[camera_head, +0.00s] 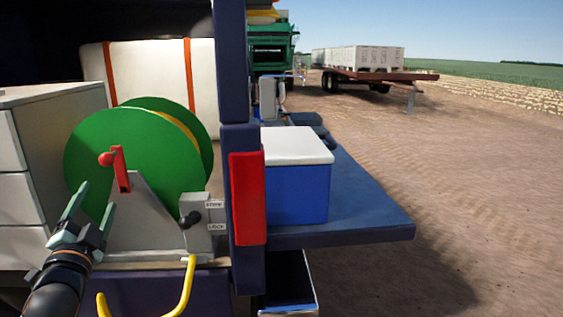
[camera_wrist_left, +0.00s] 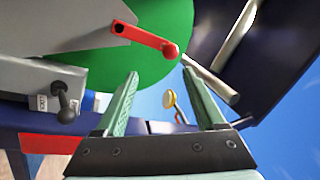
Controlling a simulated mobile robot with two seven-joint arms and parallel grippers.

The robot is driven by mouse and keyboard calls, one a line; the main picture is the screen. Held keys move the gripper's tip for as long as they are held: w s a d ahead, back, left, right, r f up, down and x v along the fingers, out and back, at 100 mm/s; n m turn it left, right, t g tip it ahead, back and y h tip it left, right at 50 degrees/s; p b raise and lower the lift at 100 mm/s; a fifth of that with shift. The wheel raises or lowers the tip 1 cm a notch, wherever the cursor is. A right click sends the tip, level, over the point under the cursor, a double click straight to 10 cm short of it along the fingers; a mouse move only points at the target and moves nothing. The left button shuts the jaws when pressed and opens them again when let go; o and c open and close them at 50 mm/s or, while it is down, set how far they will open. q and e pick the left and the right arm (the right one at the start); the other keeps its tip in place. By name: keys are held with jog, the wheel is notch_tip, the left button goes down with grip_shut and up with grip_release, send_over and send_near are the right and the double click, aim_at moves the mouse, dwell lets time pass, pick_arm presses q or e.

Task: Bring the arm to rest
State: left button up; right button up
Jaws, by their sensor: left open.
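My left gripper (camera_head: 92,212) is open and empty in the head view, in front of the green hose reel and at its lower left. Its two green fingers also show spread apart in the left wrist view (camera_wrist_left: 160,95). The red crank handle (camera_head: 121,168) of the reel is above and to the right of the gripper, apart from it in the head view. In the left wrist view the red crank (camera_wrist_left: 145,39) lies beyond the fingertips. My right gripper is in neither view.
The green reel (camera_head: 112,150) stands on a grey bracket beside a lever box (camera_head: 203,219). A yellow hooked bar (camera_head: 187,285) rises below. A blue cooler (camera_head: 297,192) sits on a blue side shelf (camera_head: 370,217). White drawers (camera_head: 20,175) stand at left. Open dirt lies at right.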

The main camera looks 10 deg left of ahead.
pick_arm(q)
jog(key=s+d+f+n+g+h+p, duration=0.15)
jog(key=d+f, duration=0.25)
jog(key=f, duration=0.5)
jog(key=s+d+f+g+h+p, duration=0.1)
jog(key=s+d+f+g+h, duration=0.2)
jog(key=f, duration=0.5)
jog(key=s+d+f+g+h+p, duration=0.1)
jog(key=d+f+h, duration=0.1)
jog(key=d+f, duration=0.5)
jog(key=s+d+f+n+g+h+p, duration=0.1)
jog(key=s+d+f+n+g, duration=0.1)
jog(key=s+d+f, duration=0.4)
jog(key=s+d+f+n+g+h, duration=0.2)
jog(key=s+d+f, duration=0.4)
jog(key=s+f, duration=0.5)
jog(key=shift+s+d+g+p, duration=0.4)
jog(key=shift+s+g, duration=0.15)
jog(key=shift+s, duration=0.3)
jog(key=shift+f+n, duration=0.1)
jog(key=shift+n, duration=0.15)
